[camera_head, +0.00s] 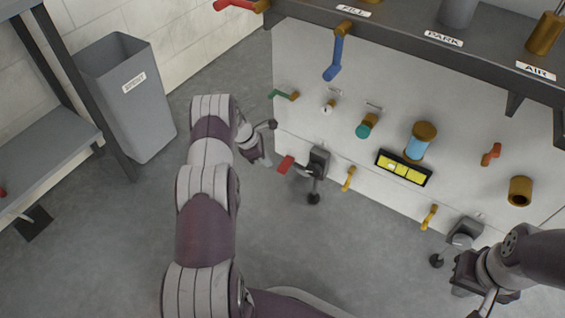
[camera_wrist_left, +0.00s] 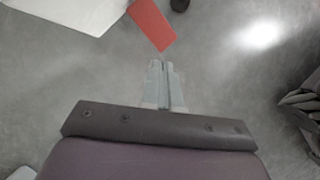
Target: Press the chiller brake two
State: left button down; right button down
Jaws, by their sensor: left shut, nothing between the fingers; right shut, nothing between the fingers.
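A flat red pedal (camera_head: 285,164) sticks out beside a grey box (camera_head: 319,158) low on the front of the white panel. No label for a chiller brake is readable on it. In the left wrist view the red pedal (camera_wrist_left: 152,24) lies just ahead of my left gripper (camera_wrist_left: 164,63), whose fingertips are together near its lower edge; whether they touch it I cannot tell. My left gripper (camera_head: 266,162) is shut and empty, just left of the pedal in the head view. My right gripper (camera_head: 488,300) is shut and empty at the lower right.
A second grey box (camera_head: 465,230) stands low beside my right arm. The white panel (camera_head: 300,60) carries a blue lever (camera_head: 335,58), yellow handles (camera_head: 349,178) and a yellow button strip (camera_head: 404,168). A grey bin (camera_head: 130,110) stands left. Floor in front is open.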

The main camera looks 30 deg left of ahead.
pick_arm(q)
jog(key=p+v, duration=0.5)
jog(key=v, duration=0.6)
jog(key=shift+p, duration=0.35)
